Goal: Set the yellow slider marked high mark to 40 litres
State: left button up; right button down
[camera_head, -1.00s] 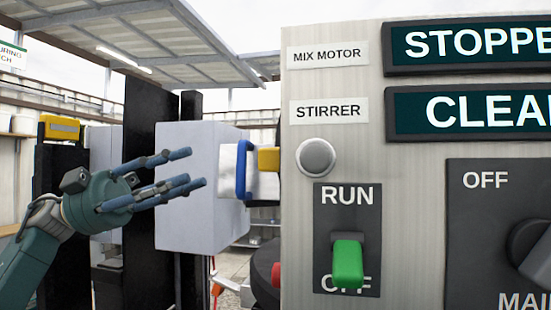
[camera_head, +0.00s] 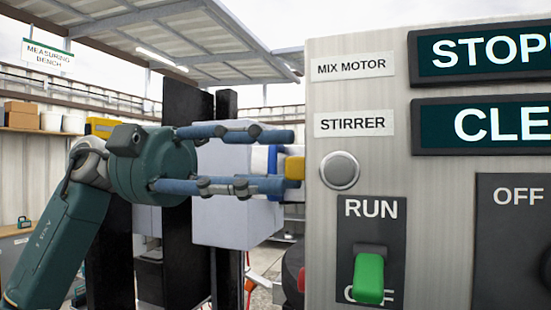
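A yellow block (camera_head: 294,168) shows at the left edge of the grey control panel (camera_head: 318,230), beside a blue handle-like part (camera_head: 273,160). No "high mark" label or litre scale is readable, so I cannot tell whether this block is the slider. My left gripper (camera_head: 291,160) comes in from the left with two blue-grey fingers apart, one above the other. Its fingertips lie just above and below the yellow block in the picture. Contact cannot be told, and nothing is clearly held. The fingers partly hide the blue part and the block. My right gripper is out of view.
The panel carries a green RUN/OFF switch (camera_head: 369,275), a round button (camera_head: 340,170) and dark displays, close to my fingertips on the right. A pale grey box (camera_head: 235,225) and black posts (camera_head: 185,100) stand behind the gripper. A shelf with boxes is far left.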

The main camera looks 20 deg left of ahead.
aim_at(285, 168)
pick_arm(q)
jog(key=shift+d, duration=0.45)
grip_shut()
jog(key=w+p, duration=0.2)
jog(key=w, duration=0.1)
jog(key=shift+w+p, duration=0.3)
jog(key=shift+d, duration=0.1)
grip_release()
jog(key=shift+s, duration=0.1)
